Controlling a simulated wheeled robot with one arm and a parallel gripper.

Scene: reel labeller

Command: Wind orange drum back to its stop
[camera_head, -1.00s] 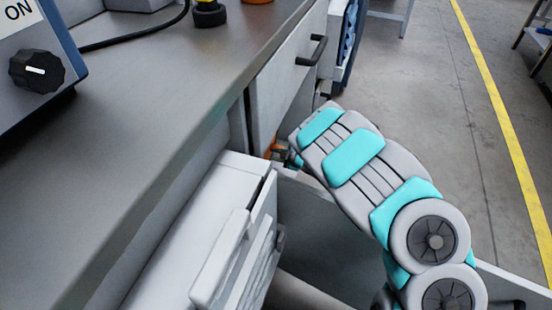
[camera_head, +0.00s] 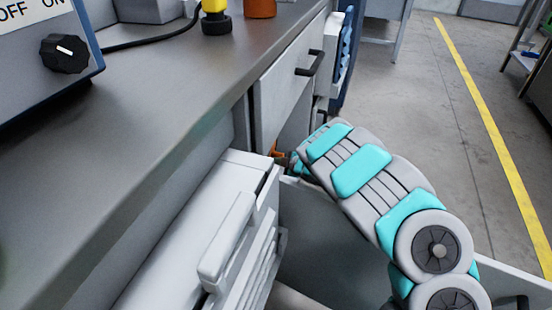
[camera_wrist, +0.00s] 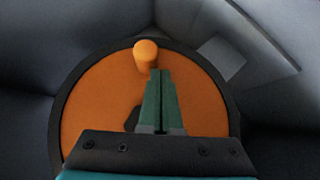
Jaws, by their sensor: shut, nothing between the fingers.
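The orange drum (camera_wrist: 95,98) faces my gripper in the wrist view, a round disc with a dark rim. An orange peg (camera_wrist: 146,56) stands out near its upper edge, and a dark spot near its middle is partly covered by the fingers. My gripper (camera_wrist: 160,72) is shut and empty, with its green fingertips just below and right of the peg. I cannot tell whether they touch it. In the head view a small orange part (camera_head: 276,153) shows beside my arm's end, inside the cabinet under the bench; the fingertips are hidden there.
Dark walls enclose the drum, with a pale square patch (camera_wrist: 221,57) at upper right. The grey bench (camera_head: 150,100) carries a control box with a black knob (camera_head: 65,54). A drawer with a dark handle (camera_head: 310,63) is beside my arm.

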